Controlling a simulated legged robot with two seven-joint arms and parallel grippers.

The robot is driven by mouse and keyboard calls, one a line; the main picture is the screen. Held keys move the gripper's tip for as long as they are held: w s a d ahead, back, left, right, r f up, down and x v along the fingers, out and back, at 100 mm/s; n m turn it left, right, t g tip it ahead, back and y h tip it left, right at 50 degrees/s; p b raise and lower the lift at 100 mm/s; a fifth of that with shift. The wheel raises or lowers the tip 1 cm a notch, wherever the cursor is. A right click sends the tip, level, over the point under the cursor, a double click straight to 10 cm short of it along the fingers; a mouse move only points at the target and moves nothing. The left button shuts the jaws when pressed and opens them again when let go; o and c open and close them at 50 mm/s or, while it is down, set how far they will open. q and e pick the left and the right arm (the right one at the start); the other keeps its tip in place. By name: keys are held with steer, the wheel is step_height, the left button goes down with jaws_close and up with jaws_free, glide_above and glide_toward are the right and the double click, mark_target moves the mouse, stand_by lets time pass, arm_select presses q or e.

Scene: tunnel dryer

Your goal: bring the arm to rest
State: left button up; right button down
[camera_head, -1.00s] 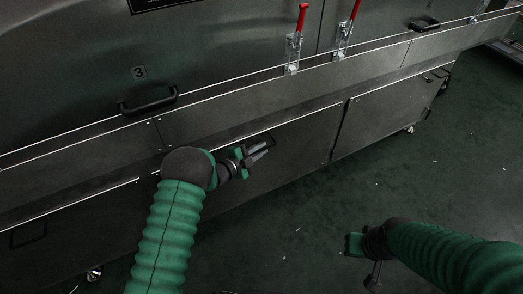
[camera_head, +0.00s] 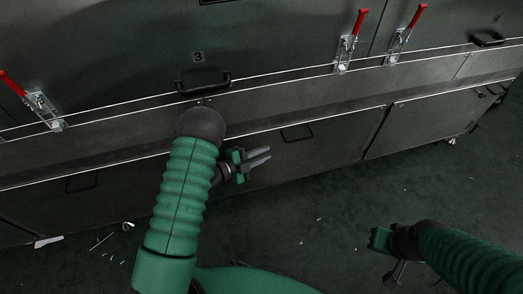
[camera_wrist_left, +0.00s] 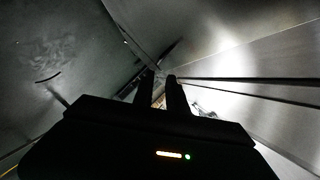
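My left arm's gripper (camera_head: 266,157) is in front of the dryer's lower panels, its two grey fingers pointing right. A narrow gap shows between the fingers and nothing is held. In the left wrist view the two dark fingers (camera_wrist_left: 163,93) also stand slightly apart, with metal panels beyond. My right gripper (camera_head: 384,262) is low over the dark green floor at the right; its fingers are too dark and small to read. The dryer (camera_head: 300,110) is a dark metal body; its handle numbered 3 (camera_head: 203,82) is above my left wrist.
Red-handled latches stand along the dryer at the left (camera_head: 38,105), at the middle right (camera_head: 350,40) and farther right (camera_head: 405,35). Lower panels carry small handles (camera_head: 297,133). The floor (camera_head: 330,215) between my arms and the dryer is open, with small white specks.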

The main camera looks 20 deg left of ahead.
arm_select(q)
steer(key=shift+s+a, duration=0.2)
steer(key=shift+s, duration=0.1)
steer(key=n+g+y, duration=0.3)
steer(key=n+y, duration=0.5)
steer(key=n, duration=0.2)
glide_toward(257, 142)
step_height(257, 142, up, 3)
steer(key=s+d+r+n+g, duration=0.1)
steer(key=s+d+n+g, duration=0.25)
steer(key=s, duration=0.65)
steer(key=s+d+r+n+g, duration=0.25)
steer(key=s+n, duration=0.25)
steer(key=s, duration=0.5)
step_height(257, 142, up, 30)
steer(key=g+p, duration=0.1)
steer(key=p, duration=3)
steer(key=shift+s+a+r+y, duration=0.3)
steer(key=shift+s+a, duration=0.1)
steer(key=shift+s, duration=0.1)
